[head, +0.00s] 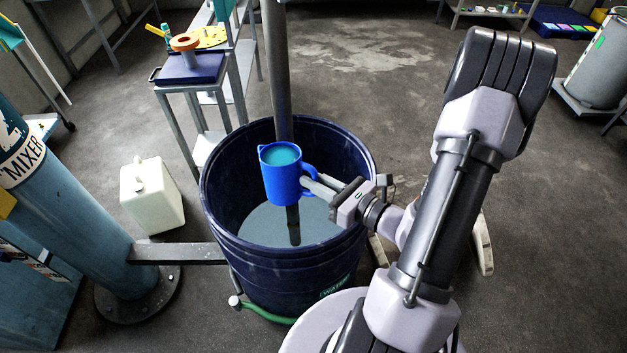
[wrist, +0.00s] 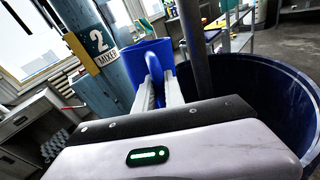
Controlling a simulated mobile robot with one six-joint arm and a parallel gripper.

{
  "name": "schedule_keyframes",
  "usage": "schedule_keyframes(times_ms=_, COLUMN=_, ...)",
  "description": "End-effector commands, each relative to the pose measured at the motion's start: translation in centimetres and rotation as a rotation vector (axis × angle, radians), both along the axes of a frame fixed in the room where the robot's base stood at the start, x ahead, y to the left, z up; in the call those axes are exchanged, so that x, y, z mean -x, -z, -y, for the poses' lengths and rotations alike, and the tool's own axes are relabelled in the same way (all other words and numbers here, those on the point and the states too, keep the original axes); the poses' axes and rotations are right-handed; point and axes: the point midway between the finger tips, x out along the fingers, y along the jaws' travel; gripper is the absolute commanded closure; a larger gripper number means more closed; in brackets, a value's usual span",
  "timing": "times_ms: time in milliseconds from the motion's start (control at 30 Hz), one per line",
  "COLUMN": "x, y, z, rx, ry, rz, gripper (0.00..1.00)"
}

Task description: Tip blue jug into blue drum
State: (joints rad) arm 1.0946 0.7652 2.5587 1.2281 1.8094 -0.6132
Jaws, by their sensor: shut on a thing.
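The blue jug (head: 284,180) is held above the open mouth of the blue drum (head: 222,215) in the head view. It looks nearly upright and holds teal liquid up close to its rim. My gripper (head: 311,185) comes from the right and is shut on the jug at its handle side. In the wrist view the two fingers reach to the jug (wrist: 150,62), and its far side is hidden. The drum (wrist: 262,92) also shows at the right of the wrist view. Grey-blue liquid lies inside the drum, with a dark shaft's reflection in it.
A grey mixer shaft (head: 277,75) goes down into the drum just behind the jug. The blue mixer column (head: 70,190) stands at left. A white canister (head: 152,194) and a small stand (head: 190,68) are left of the drum. A green hose (head: 265,313) lies at its foot.

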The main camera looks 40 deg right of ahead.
Motion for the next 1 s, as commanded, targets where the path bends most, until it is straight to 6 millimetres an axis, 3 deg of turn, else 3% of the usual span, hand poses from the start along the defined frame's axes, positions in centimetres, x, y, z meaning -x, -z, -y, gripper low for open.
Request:
schedule_keyframes(times_ms=200, x=-0.6, y=-1.2, z=0.4, rx=-0.071, ry=0.001, rz=-0.106, gripper=1.00)
schedule_keyframes(times_ms=467, x=-0.9, y=-0.8, z=0.6, rx=-0.103, ry=-0.004, rz=-0.151, gripper=1.00)
schedule_keyframes(times_ms=1000, x=-1.3, y=-2.2, z=0.9, rx=-0.169, ry=0.001, rz=-0.245, gripper=1.00)
